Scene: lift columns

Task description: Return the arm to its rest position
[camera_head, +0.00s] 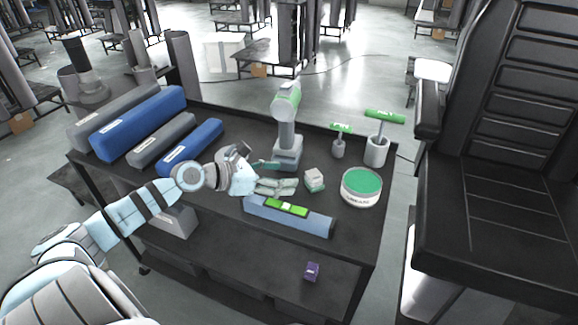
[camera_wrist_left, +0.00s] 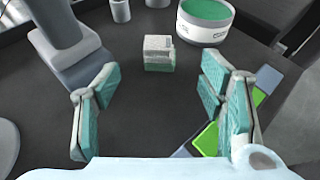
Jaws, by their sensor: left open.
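My left arm comes in from the left over the dark table (camera_head: 225,228). My left gripper (camera_head: 277,176) is above the middle of the table with its teal-padded fingers spread apart. In the left wrist view the gripper (camera_wrist_left: 158,95) shows nothing between its fingers. A small white and green box (camera_head: 314,180) stands just beyond the fingertips, apart from them; it also shows in the left wrist view (camera_wrist_left: 159,53). My right gripper is not in view.
A grey and green instrument (camera_head: 287,125) stands close behind the gripper. A blue bar with a green level (camera_head: 288,215) lies in front. A round green-topped tin (camera_head: 361,187) is at right. Blue and grey boxes (camera_head: 140,120) fill the left. A purple box (camera_head: 312,271) sits on the lower shelf.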

